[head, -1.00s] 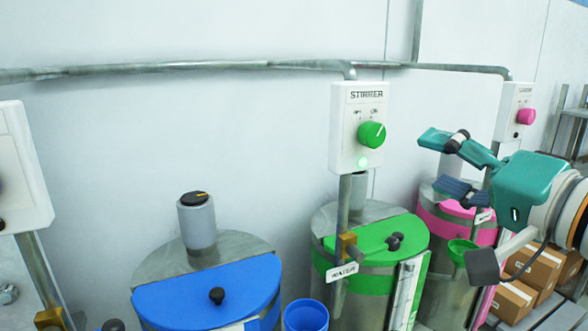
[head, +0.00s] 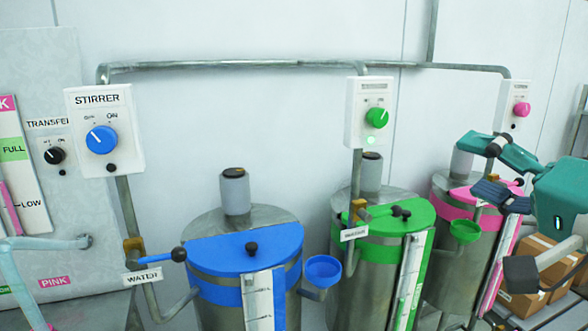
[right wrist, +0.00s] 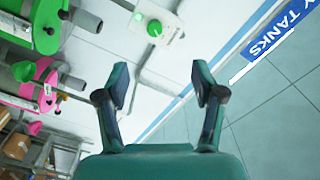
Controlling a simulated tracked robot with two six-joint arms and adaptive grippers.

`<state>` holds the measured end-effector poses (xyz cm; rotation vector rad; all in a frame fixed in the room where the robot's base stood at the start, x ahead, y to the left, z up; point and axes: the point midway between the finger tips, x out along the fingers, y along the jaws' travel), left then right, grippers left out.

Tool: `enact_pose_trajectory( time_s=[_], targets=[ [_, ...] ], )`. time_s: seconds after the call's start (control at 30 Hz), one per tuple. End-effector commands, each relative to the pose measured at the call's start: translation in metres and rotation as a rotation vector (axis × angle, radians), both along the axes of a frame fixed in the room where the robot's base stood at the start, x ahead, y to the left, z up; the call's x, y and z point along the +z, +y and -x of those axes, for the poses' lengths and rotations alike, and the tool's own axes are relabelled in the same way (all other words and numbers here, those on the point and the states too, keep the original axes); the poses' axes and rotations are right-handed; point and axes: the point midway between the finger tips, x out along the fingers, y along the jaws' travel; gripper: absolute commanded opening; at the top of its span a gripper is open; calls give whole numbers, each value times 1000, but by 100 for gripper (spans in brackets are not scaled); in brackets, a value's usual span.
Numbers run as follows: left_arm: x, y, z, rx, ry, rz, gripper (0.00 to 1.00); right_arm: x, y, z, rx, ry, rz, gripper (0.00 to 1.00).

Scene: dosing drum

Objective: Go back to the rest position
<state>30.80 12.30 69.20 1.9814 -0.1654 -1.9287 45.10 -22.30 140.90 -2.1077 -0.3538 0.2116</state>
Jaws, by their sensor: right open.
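My right gripper (head: 482,166) is open and empty at the right of the head view, in front of the pink-lidded drum (head: 440,215). It hides part of that drum. In the right wrist view its two fingers stand wide apart with nothing between them (right wrist: 162,90). My left gripper is not in view. The green-lidded drum (head: 345,270) and the blue-lidded drum (head: 222,275) stand to the left of the gripper, apart from it. The green stirrer knob (head: 377,118) sits above a lit green lamp (head: 370,141).
A white box with a blue stirrer knob (head: 102,140) hangs at the left. A pink knob (head: 521,109) is on the far right box. A blue funnel (head: 323,271) and a green funnel (head: 465,231) stick out between drums. Cardboard boxes (head: 538,258) lie below my right arm.

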Motion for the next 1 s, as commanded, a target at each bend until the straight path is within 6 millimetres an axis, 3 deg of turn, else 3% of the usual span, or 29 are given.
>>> enact_pose_trajectory(
  time_s=[0.37,0.57,0.67,0.8,0.87,1.0],
  targets=[
    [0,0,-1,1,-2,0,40,-84,11,-63,2,195,32,68],
    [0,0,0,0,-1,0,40,-163,22,-94,17,358,62,68],
    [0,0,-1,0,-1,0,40,-225,28,-108,28,476,89,68],
    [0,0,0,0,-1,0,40,-333,37,-115,50,666,139,68],
    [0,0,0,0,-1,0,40,-379,40,-111,65,744,164,68],
    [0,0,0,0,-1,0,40,-483,49,-84,111,921,227,68]
  ],
)
